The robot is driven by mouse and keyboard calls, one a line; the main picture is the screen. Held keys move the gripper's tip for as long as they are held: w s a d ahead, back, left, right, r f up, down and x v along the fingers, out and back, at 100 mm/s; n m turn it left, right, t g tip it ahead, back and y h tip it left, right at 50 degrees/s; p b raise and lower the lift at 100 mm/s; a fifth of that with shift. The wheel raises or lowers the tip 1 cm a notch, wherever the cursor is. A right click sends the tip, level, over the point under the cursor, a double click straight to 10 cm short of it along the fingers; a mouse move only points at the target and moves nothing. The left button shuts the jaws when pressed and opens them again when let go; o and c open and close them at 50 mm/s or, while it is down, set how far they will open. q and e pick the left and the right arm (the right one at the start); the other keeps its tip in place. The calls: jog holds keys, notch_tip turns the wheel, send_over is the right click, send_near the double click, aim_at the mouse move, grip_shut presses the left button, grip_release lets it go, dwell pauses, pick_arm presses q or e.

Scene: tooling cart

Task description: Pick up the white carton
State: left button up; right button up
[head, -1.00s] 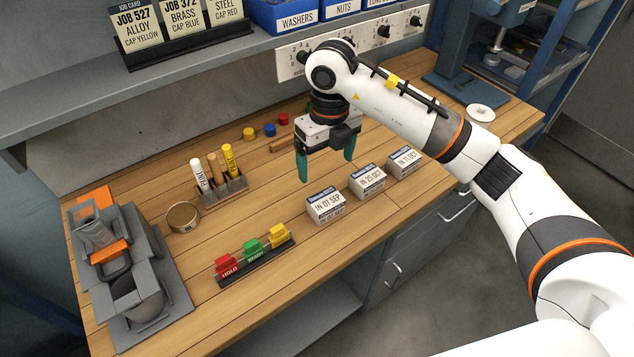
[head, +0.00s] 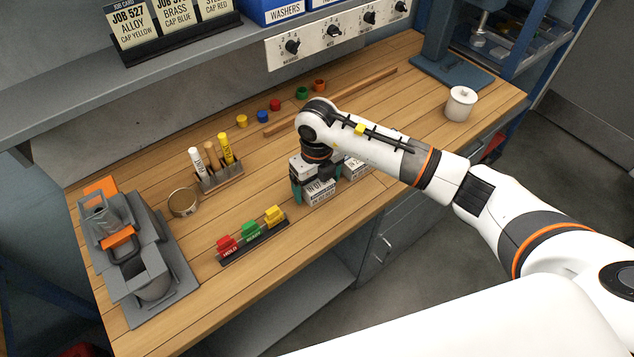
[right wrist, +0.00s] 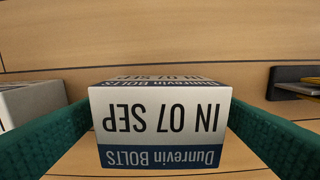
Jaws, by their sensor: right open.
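A white carton (head: 321,198) with a blue band, marked IN 07 SEP, stands on the wooden bench. In the right wrist view the carton (right wrist: 160,118) sits between the two green fingers, with a gap on each side. My right gripper (head: 316,188) is open and lowered around this carton. A second white carton (head: 357,168) stands just to its right, partly hidden by my arm. A carton's edge (right wrist: 30,105) also shows at the left of the right wrist view. The third carton seen earlier is hidden behind my arm. My left gripper is not in view.
A rack with red, green and yellow tags (head: 252,240) stands in front to the left. A marker holder (head: 220,180), an open tin (head: 184,202) and a grey fixture (head: 135,255) are further left. A white pot (head: 460,104) stands back right. Loose coloured caps and a wooden strip lie behind.

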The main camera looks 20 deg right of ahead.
aim_at(321, 184)
jog(key=c, duration=1.4)
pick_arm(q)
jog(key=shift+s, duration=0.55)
pick_arm(e)
jog(key=shift+o, duration=0.2)
jog(key=shift+w, duration=0.1)
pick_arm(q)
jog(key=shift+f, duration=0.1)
pick_arm(e)
jog(key=shift+r, duration=0.1)
